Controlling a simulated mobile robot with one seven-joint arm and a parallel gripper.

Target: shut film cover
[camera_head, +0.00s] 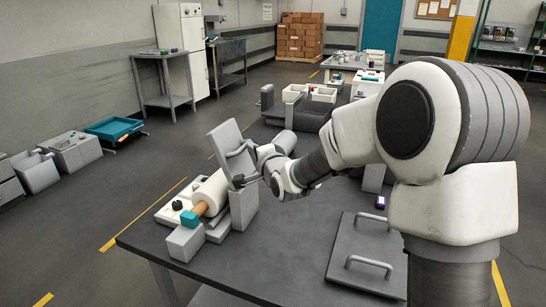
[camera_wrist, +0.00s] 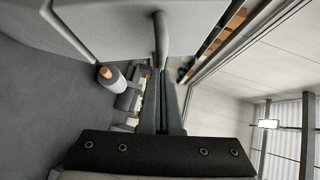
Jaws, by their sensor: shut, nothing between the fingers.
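The film cover (camera_head: 224,136) looks like a raised light-grey plate with a bar handle (camera_head: 239,149), tilted up above the film machine. In the wrist view, the cover's pale panel (camera_wrist: 115,25) fills the upper left, with its handle (camera_wrist: 160,35) just beyond my fingers. My gripper (camera_head: 246,181) is shut and empty beside the cover, low near its handle. It also shows in the wrist view (camera_wrist: 168,72). Whether the fingers touch the handle I cannot tell. The machine's white film roll (camera_head: 211,194) with orange and teal end parts lies left of my gripper.
The dark table (camera_head: 270,262) has free room in front. A flat grey plate with two handles (camera_head: 365,253) lies at the right. A small purple item (camera_head: 380,202) stands behind it. White bins (camera_head: 322,94) and other equipment stand further back.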

